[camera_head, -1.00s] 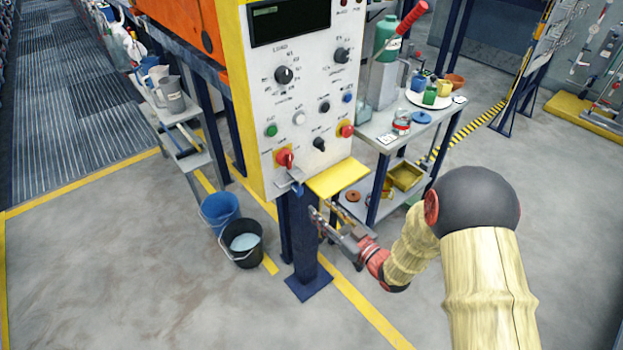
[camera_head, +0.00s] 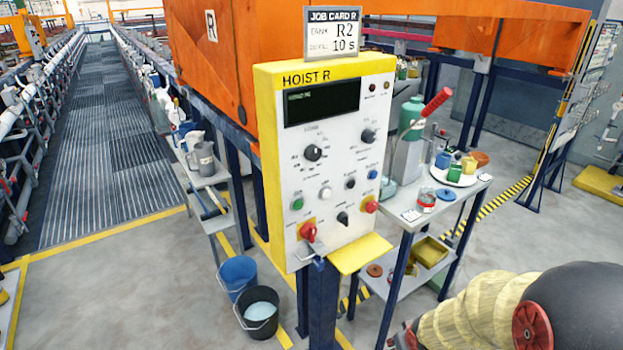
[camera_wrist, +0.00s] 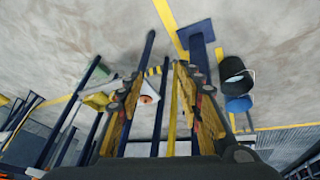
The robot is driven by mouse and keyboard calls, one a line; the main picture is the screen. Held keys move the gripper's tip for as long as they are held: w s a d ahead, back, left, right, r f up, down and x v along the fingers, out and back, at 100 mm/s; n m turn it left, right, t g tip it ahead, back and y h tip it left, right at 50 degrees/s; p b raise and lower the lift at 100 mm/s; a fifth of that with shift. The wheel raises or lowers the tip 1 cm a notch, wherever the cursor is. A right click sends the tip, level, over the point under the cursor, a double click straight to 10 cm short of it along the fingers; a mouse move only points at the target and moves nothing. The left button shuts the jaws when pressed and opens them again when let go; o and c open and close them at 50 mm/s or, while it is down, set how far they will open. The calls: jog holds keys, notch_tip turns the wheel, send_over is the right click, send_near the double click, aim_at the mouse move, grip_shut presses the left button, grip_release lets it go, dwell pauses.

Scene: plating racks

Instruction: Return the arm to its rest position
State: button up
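My gripper (camera_wrist: 160,76) shows in the wrist view with its two fingers apart and nothing held between them. Floor, dark posts and a yellow strip show behind the gap. In the head view my arm (camera_head: 490,315) is bent at the lower right, and the gripper itself is out of that picture. The hoist panel (camera_head: 335,235), yellow and white with knobs and a dark screen, stands left of the arm on a blue post (camera_head: 322,305).
A two-level cart (camera_head: 465,205) with bottles and cups stands behind the arm. A blue bucket (camera_head: 238,275) and a black bucket (camera_head: 258,318) are on the floor left of the post. A job card (camera_head: 332,33) tops the panel. Open floor (camera_head: 120,290) lies at left.

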jog(key=s+a+r+m+g+p, duration=0.1)
jog(key=s+a+r, duration=0.1)
jog(key=s+r, duration=0.75)
jog(key=s+a+r+m+g+p, duration=0.1)
jog(key=s+r+m+g+p, duration=0.1)
jog(key=s+r, duration=0.8)
jog(key=a+r+t+p, duration=0.2)
jog(key=a+r+t, duration=0.1)
jog(key=r, duration=1.3)
jog(key=shift+w+n+t+y, duration=0.3)
jog(key=shift+w+n+t, duration=0.1)
jog(key=shift+w, duration=0.05)
